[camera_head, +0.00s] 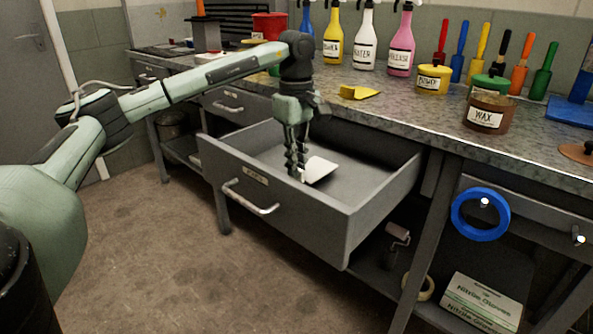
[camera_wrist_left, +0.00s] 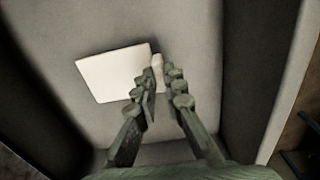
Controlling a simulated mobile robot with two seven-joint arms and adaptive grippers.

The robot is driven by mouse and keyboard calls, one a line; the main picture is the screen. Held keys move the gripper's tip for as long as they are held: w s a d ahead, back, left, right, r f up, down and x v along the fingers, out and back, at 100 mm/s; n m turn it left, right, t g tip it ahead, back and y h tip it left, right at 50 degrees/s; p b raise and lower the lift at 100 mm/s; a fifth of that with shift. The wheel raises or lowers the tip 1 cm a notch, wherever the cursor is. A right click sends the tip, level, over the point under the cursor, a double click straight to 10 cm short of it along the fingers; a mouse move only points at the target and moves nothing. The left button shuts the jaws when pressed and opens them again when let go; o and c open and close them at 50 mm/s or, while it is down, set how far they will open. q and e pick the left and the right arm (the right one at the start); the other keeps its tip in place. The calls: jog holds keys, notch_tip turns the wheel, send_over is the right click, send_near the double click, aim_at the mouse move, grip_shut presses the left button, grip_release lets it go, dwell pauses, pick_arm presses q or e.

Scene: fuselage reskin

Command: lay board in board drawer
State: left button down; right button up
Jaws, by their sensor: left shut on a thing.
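The white board (camera_head: 319,169) is a small flat plate, seen inside the open board drawer (camera_head: 310,224). In the left wrist view the board (camera_wrist_left: 112,74) is a pale square with a short light grip piece at its right edge. My left gripper (camera_head: 297,173) points down into the drawer and is shut on that grip piece; its fingers also show in the wrist view (camera_wrist_left: 162,76). The board is low, close over the drawer floor; I cannot tell whether it touches. The rest of the visible drawer floor is bare. My right gripper is not in view.
The workbench top (camera_head: 400,100) holds several spray bottles, tools and tins, with a yellow scraper (camera_head: 360,92) near its edge. A blue tape roll (camera_head: 481,214) hangs at the right. A glove box (camera_head: 482,303) is on the lower shelf. The floor before the drawer is clear.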

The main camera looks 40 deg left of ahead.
pick_arm(q)
jog(key=shift+f, duration=1)
jog(key=shift+f, duration=0.1)
jog(key=shift+f, duration=0.15)
jog(key=c, duration=1.6)
grip_release()
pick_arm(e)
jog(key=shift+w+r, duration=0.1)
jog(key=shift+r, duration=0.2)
